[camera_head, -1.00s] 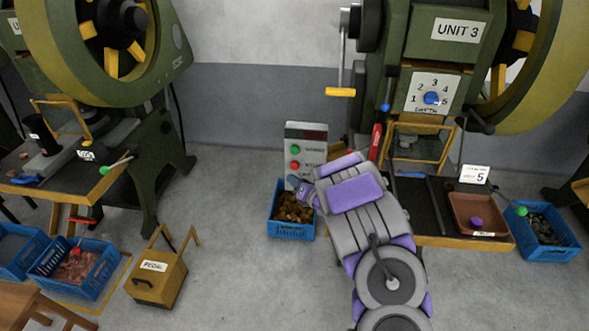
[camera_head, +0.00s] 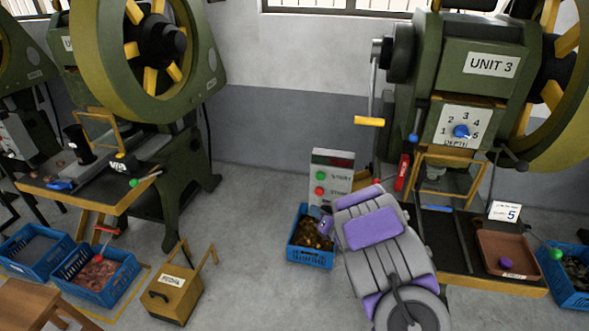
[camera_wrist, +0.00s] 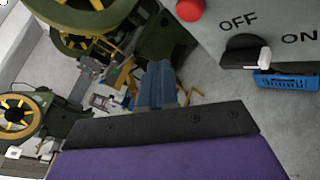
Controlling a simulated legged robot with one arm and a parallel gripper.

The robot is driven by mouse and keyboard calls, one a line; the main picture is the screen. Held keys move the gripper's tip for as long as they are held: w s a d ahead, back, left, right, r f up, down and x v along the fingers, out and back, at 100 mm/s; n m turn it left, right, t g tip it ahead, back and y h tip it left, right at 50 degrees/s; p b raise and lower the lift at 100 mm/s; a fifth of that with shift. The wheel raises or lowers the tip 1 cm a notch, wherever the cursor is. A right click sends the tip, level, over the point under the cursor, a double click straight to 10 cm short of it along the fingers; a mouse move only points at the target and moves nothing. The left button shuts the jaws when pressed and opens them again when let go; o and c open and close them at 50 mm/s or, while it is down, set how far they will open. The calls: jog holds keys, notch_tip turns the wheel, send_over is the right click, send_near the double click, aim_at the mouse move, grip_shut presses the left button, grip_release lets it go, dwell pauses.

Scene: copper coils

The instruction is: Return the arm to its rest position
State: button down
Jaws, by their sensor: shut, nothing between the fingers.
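My arm, grey with purple panels, reaches forward at the lower centre right in the head view. It hides part of the unit 3 press base and bench. In the head view its far end is close in line with the blue crate of copper-coloured pieces; contact cannot be told. In the wrist view my gripper (camera_wrist: 163,84) shows as two blue-grey fingers, shut together and empty, above a black and purple wrist part.
The unit 3 press (camera_head: 470,85) stands right, a start/stop control box (camera_head: 332,160) beside it. The blue crate (camera_head: 310,257) sits before the box. A yellow pedal box (camera_head: 174,293) stands left on the floor. The wrist view shows an OFF/ON panel (camera_wrist: 262,22) close by. Floor between is clear.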

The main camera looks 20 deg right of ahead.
jog(key=s+d+r+m+g+h, duration=0.3)
jog(key=s+r+m+g+h, duration=0.7)
jog(key=m, duration=0.7)
jog(key=s+a+r+m+g+y, duration=0.2)
jog(key=s+a+m, duration=0.2)
jog(key=s+a, duration=0.3)
jog(key=s+a+r+m+g+y, duration=0.2)
jog(key=s+a+m, duration=0.3)
jog(key=s, duration=1.3)
jog(key=s+a+r+m+g+y, duration=0.2)
jog(key=s+a+m+g, duration=0.1)
jog(key=s+a, duration=0.7)
jog(key=s+m, duration=0.1)
jog(key=s, duration=0.1)
jog(key=shift+s+m+g+y, duration=0.35)
jog(key=shift+m+g+y, duration=0.05)
